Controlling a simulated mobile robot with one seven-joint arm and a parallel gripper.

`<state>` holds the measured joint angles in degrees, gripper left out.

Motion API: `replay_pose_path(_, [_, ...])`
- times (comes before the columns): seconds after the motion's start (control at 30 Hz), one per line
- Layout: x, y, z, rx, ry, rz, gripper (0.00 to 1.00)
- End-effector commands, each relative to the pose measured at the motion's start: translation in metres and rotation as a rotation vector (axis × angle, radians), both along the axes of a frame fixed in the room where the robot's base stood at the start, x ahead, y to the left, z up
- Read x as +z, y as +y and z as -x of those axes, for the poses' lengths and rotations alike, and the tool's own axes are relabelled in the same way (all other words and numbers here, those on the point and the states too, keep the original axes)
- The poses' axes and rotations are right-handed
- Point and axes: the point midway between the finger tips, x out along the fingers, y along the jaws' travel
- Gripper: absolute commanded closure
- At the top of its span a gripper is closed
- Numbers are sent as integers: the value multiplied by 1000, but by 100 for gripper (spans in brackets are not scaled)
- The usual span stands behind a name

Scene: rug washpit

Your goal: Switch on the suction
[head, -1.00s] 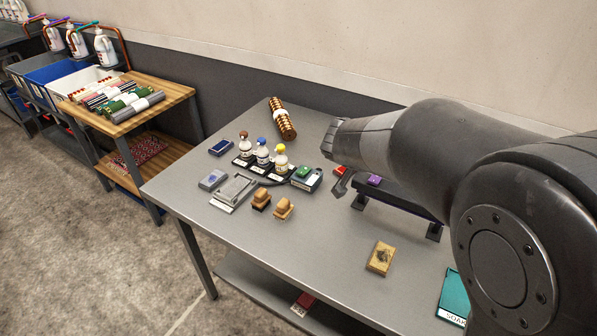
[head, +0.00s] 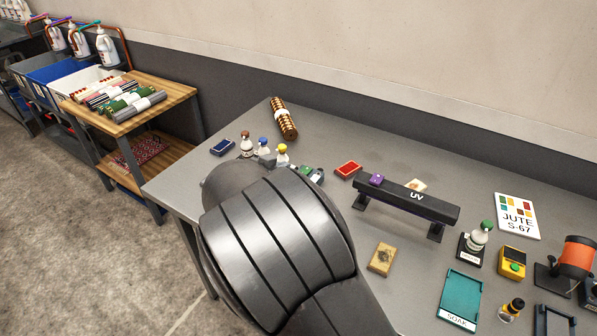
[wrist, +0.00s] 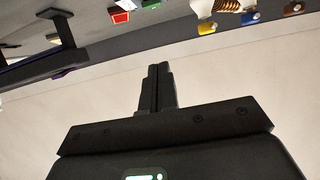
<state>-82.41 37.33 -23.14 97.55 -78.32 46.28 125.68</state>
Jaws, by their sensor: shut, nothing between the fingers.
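A dark box with a green button (head: 308,171) stands at the back left of the grey table, right of the bottles; I take it for the suction switch. My arm covers part of it in the head view. Its green top also shows at the upper edge of the wrist view (wrist: 150,3), cut off by the frame. My gripper (wrist: 157,70) is shut and empty, its fingers together against the pale wall in the wrist view, apart from the box. In the head view my arm hides the gripper. The grey plate with its hose is hidden behind my arm.
Bottles with brown, blue and yellow (head: 282,148) caps stand close left of the green-buttoned box. A red block (head: 348,169) and a black UV bar (head: 425,205) with a purple button stand to its right. A sponge-like block (head: 382,259) lies nearer the front.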

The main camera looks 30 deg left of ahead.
Motion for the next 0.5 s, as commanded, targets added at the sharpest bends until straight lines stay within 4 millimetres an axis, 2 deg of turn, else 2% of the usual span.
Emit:
replay_pose_path(0.27, [-4, -1, -9, -2, 0, 2, 100])
replay_pose_path(0.5, [-22, -2, -51, -4, 0, 3, 100])
